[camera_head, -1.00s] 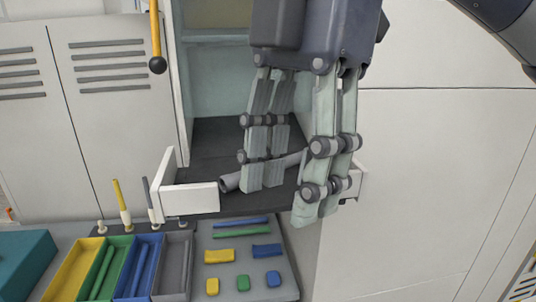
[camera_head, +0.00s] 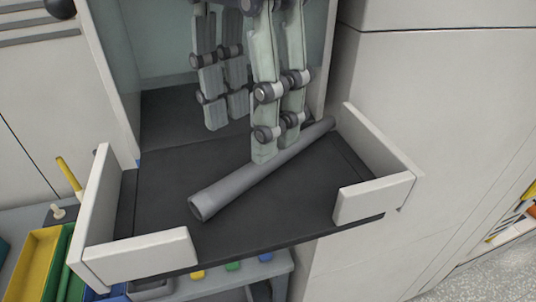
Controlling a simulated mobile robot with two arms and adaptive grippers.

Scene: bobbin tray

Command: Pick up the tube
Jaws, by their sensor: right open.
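A grey hollow tube (camera_head: 236,187) lies at a slant on the dark floor of a pulled-out tray (camera_head: 287,205) with white side walls. Its open end faces the front left, and its other end lies toward the back right. My right gripper (camera_head: 238,142) points down over the tray, open and empty. One finger pair shows in front of the tube's middle and the other pair behind it. Whether a fingertip touches the tube I cannot tell. My left gripper does not show.
White front lips (camera_head: 140,255) leave a gap at the middle of the tray's front. Below is a grey bench with a yellow bin (camera_head: 33,262) and a green bin beside it. A white cabinet wall (camera_head: 440,130) stands to the right.

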